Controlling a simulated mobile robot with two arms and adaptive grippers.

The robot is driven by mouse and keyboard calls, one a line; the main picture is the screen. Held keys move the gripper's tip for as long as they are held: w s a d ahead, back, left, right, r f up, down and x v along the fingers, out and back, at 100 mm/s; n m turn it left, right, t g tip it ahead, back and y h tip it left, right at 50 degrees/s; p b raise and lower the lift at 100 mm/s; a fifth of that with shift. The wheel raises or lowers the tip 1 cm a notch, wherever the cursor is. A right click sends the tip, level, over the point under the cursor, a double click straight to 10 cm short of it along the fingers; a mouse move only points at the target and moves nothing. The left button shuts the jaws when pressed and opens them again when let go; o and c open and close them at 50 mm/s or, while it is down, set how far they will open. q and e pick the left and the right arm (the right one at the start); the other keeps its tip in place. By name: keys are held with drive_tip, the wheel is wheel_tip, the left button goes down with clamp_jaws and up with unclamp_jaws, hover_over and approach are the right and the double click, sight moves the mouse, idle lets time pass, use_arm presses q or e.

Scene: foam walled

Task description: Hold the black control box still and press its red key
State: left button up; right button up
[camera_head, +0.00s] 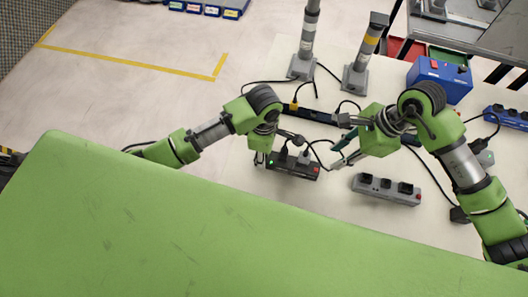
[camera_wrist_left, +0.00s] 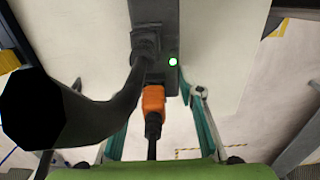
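The black control box (camera_head: 292,166) lies on the pale table in the head view, with a green light at its left end and black plugs in its top. A small red spot, which looks like its red key (camera_head: 315,169), shows at its right end. My left gripper (camera_head: 264,157) is at the box's left end. In the left wrist view the box (camera_wrist_left: 170,35) shows its green light and an orange plug; the left fingers (camera_wrist_left: 150,110) are apart, and a thick black cable partly hides one. My right gripper (camera_head: 337,155) is right of the box, fingers apart, apparently empty.
A grey socket strip (camera_head: 386,189) lies right of the box. Behind are a black strip (camera_head: 316,116) with an orange plug, two grey posts (camera_head: 304,62) (camera_head: 360,75) and a blue box (camera_head: 440,80). Cables cross the table. A large green surface (camera_head: 170,225) fills the foreground.

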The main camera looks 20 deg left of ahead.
clamp_jaws()
idle(1.1)
